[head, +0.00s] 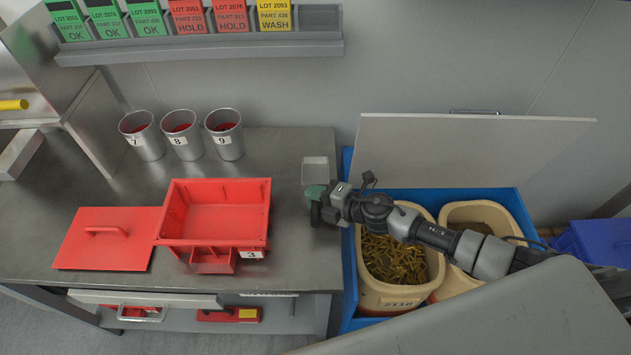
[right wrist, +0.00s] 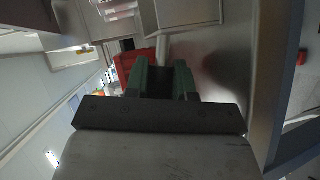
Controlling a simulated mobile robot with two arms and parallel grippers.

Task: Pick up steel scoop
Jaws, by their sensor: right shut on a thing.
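The steel scoop (head: 316,169) shows as a square grey pan over the right end of the workbench, close to the blue bin frame. My right gripper (head: 315,192), with green fingertips, is shut on the scoop's handle, and its fingers hide most of that handle. In the right wrist view the green fingers (right wrist: 162,82) stand on either side of the handle, with the scoop's pan (right wrist: 188,13) beyond them. I cannot tell whether the scoop touches the bench. My left gripper is not in view.
A red bin (head: 215,205) and a red lid (head: 108,238) lie on the bench (head: 290,255). Numbered metal cups (head: 224,145) stand behind. My right arm crosses a tub of brass-coloured parts (head: 395,265) in a blue frame (head: 350,290), with a raised lid (head: 470,150) behind.

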